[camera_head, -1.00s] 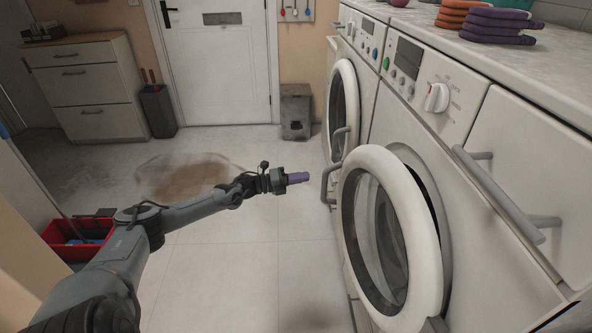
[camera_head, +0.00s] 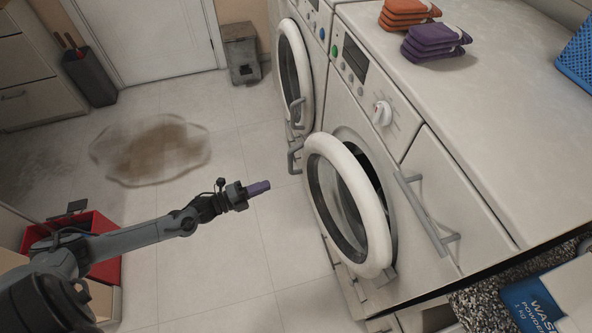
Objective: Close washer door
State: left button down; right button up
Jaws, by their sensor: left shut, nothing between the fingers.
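The near washer (camera_head: 372,161) stands at the right. Its round white-rimmed door (camera_head: 372,212) is partly open, with a dark gap between the rim and the washer front. A grey handle (camera_head: 293,158) sticks out at the door's left edge. My left gripper (camera_head: 262,187) is shut and empty, in the air left of the door and apart from it, its purple-grey fingers pointing right. My right gripper is not in view.
A second washer (camera_head: 318,20) with a round door stands behind. Folded purple cloths (camera_head: 433,42) and orange cloths (camera_head: 405,14) lie on the worktop. A red bin (camera_head: 98,226) stands at the left, beside my arm. A brown puddle (camera_head: 150,150) lies on the open tiled floor.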

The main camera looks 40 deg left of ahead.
pick_arm(q)
jog(key=b, duration=0.3)
send_near(305, 169)
jog(key=x, duration=0.5)
jog(key=shift+w+d, duration=0.1)
jog(key=shift+d, duration=0.15)
jog(key=shift+b+x, duration=0.4)
jog(key=shift+x, duration=0.4)
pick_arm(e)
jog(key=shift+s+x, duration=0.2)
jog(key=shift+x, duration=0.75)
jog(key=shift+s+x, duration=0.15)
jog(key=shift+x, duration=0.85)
pick_arm(q)
jog(key=shift+r, duration=0.15)
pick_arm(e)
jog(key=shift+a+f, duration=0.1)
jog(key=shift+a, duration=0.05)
